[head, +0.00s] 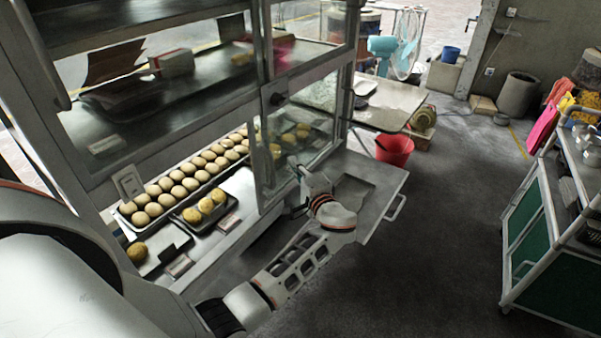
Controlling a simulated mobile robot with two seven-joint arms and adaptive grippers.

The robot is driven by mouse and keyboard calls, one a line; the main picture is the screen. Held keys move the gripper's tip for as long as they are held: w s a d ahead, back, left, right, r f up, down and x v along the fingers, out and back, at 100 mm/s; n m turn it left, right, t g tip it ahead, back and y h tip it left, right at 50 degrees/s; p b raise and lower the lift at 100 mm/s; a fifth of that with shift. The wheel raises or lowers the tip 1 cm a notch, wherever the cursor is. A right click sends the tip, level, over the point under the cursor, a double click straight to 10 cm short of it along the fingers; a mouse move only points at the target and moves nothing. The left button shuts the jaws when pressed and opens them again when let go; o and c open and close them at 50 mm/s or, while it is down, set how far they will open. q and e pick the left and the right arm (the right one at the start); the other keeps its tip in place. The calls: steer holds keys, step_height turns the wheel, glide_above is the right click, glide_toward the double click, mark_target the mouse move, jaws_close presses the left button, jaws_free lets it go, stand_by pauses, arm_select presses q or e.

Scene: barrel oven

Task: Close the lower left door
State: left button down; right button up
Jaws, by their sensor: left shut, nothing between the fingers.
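A metal-framed glass cabinet (262,130) fills the left and middle of the head view. A flat metal panel with a bar handle (397,208) juts out level at its lower right end. I cannot tell for sure whether this panel is a door or a shelf. A glass pane (300,122) in a metal frame stands above it. My left gripper (296,164) is shut and empty, close in front of this pane's lower part; contact cannot be told. My left arm passes over the panel's near side and hides part of it. My right gripper is not in view.
Trays of round buns (187,177) sit low in the cabinet. A red bucket (394,150) and a teal fan (397,45) stand behind. A green and white cart (540,225) stands at the right. The floor (440,230) between cabinet and cart is clear.

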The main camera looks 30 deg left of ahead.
arm_select(q)
steer(key=s+a+p, duration=0.1)
steer(key=s+a, duration=0.1)
steer(key=a, duration=0.1)
steer(key=shift+s+a+p, duration=0.1)
steer(key=shift+s+p, duration=0.1)
steer(key=shift+p, duration=0.1)
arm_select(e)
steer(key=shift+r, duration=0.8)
arm_select(q)
steer(key=shift+f, duration=0.1)
